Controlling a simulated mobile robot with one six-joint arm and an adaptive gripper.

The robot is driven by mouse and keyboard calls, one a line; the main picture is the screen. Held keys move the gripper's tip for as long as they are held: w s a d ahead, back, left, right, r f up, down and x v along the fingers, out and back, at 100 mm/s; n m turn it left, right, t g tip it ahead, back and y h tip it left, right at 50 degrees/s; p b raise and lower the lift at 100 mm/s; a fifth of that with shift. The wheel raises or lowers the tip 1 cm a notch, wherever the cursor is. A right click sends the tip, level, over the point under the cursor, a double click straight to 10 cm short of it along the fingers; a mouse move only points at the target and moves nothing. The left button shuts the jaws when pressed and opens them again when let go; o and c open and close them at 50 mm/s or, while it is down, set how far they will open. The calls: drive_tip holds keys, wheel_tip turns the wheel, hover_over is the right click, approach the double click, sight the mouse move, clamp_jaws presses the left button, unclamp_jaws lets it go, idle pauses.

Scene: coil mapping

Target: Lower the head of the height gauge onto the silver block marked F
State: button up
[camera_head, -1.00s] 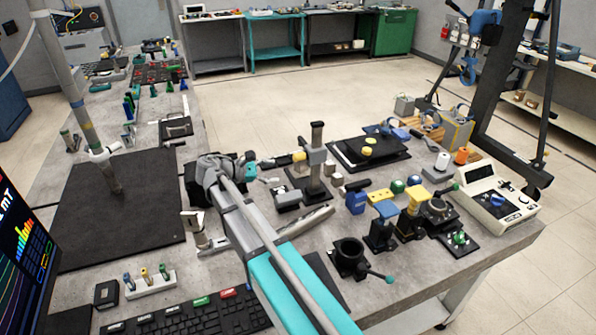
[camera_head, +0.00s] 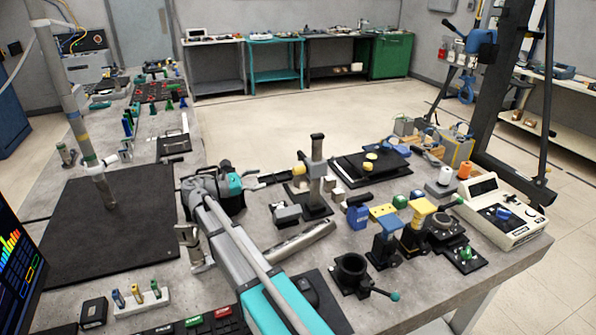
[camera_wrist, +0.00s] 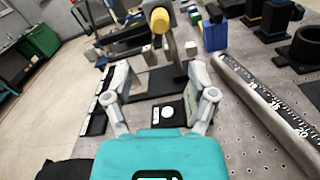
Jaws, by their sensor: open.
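The height gauge (camera_head: 317,147) stands upright on a dark base, with a grey head on its post and a yellow knob (camera_head: 298,169) to the left. The knob and post also show at the top of the wrist view (camera_wrist: 160,20). Small silver blocks (camera_head: 337,194) sit around the gauge; one shows in the wrist view (camera_wrist: 191,48). No letter F is legible, so I cannot tell which block bears it. My gripper (camera_wrist: 158,82) is open, its grey fingers apart on the near side of the gauge. It touches neither knob nor post, and nothing is held.
A long ruled bar (camera_wrist: 270,105) lies to the right of my gripper. A grey block (camera_head: 287,214) stands in front of the gauge. Stands with blue and yellow tops (camera_head: 388,209) and a black ring fixture (camera_head: 352,268) are to the right. A black mat (camera_head: 110,230) lies at the left.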

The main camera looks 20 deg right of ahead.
sight(293, 171)
drive_tip(key=d, duration=1.3)
drive_tip(key=shift+d, duration=0.2)
clamp_jaws()
